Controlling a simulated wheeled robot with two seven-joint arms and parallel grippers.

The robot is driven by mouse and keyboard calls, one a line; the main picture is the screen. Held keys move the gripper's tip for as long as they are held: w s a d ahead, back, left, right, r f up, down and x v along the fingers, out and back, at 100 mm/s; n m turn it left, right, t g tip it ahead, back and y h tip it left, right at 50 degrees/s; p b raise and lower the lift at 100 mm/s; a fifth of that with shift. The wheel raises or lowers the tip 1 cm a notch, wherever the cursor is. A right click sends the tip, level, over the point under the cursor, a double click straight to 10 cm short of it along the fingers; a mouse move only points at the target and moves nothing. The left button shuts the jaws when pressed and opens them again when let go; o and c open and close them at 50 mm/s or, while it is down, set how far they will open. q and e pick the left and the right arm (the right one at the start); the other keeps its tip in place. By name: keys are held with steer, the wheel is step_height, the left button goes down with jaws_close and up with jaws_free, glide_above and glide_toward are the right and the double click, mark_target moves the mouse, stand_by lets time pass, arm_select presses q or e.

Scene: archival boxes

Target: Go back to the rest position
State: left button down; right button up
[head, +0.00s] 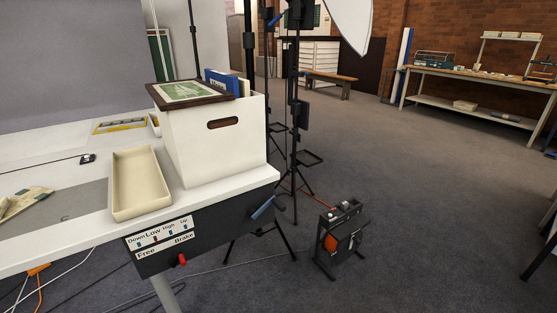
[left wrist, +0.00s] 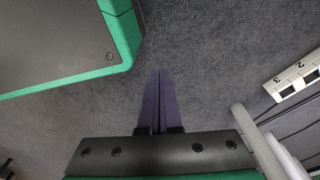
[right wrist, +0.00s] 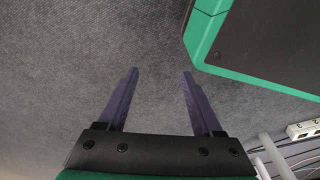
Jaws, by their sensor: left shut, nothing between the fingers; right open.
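My left gripper (left wrist: 158,100) shows in the left wrist view with its two purple fingers together and nothing between them, above grey carpet. My right gripper (right wrist: 160,95) shows in the right wrist view with its fingers spread apart and empty, also above carpet. Neither gripper shows in the head view. In the head view a white archival box (head: 215,135) with an oval handle hole stands on the white table (head: 215,192). A dark-framed green picture (head: 190,90) lies across its top, and blue folders (head: 222,80) stick up from inside.
A shallow cream tray (head: 140,185) lies on the table left of the box. A control panel (head: 160,240) is on the table's front edge. Light stands (head: 293,120) and an orange-and-black cable reel (head: 340,240) stand on the floor. Open carpet (head: 430,190) lies to the right.

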arm_select(q)
steer(key=s+a+r+p, duration=0.3)
steer(key=s+r+p, duration=0.8)
steer(key=p, duration=0.6)
steer(key=shift+r+m+p, duration=0.3)
steer(key=shift+r+m, duration=0.1)
steer(key=shift+r, duration=0.2)
arm_select(e)
steer(key=s+d+r, duration=0.2)
steer(key=s+r, duration=0.9)
steer(key=r, duration=0.1)
steer(key=shift+s+d+n, duration=0.2)
steer(key=shift+d+n, duration=0.05)
steer(key=shift+n, duration=0.05)
steer(key=shift+r, duration=0.1)
